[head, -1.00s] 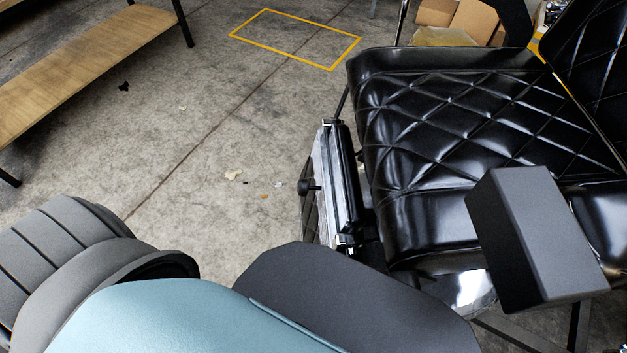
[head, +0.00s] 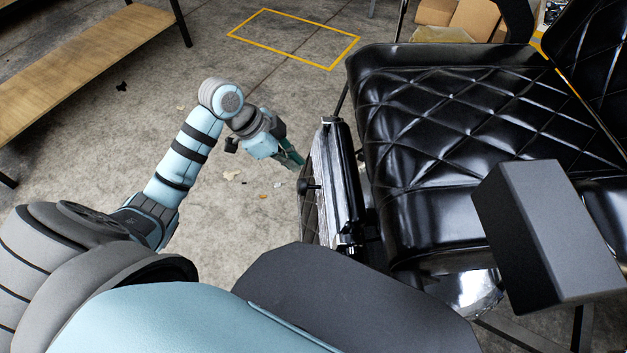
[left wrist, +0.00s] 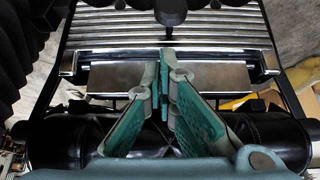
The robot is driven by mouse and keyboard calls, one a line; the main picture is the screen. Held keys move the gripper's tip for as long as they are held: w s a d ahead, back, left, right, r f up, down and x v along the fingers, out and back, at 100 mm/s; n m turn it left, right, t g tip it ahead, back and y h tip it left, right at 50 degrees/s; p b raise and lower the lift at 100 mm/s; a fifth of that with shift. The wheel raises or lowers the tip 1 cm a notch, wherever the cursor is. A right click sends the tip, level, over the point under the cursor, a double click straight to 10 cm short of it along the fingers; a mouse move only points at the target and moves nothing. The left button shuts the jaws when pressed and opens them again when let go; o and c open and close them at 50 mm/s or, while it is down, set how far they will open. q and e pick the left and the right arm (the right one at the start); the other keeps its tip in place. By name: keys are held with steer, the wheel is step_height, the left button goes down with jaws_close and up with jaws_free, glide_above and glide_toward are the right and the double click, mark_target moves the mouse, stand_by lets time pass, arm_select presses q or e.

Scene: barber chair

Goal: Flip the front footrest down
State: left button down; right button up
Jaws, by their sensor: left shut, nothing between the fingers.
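The front footrest (head: 337,190) stands folded up, roughly upright, at the front edge of the black chair seat (head: 480,130). It has a black frame, a silvery edge and a dark round knob (head: 309,187). My left gripper (head: 299,161) is shut and empty, just left of the footrest's upper part; whether it touches cannot be told. In the left wrist view its green fingers (left wrist: 163,70) meet in front of the footrest's ribbed metal plate (left wrist: 120,40) and a smooth metal strip. A black padded roll (left wrist: 70,140) lies behind the fingers. My right gripper is not in view.
A wooden bench (head: 80,60) stands at upper left, cardboard boxes (head: 470,18) at the back. Open concrete floor with a yellow marked rectangle lies left of the chair.

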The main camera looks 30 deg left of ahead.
mark_target(322, 189)
arm_select(q)
steer(key=shift+w, duration=0.1)
steer(key=b+x, duration=0.3)
steer(key=x, duration=0.7)
steer(key=shift+f, duration=0.1)
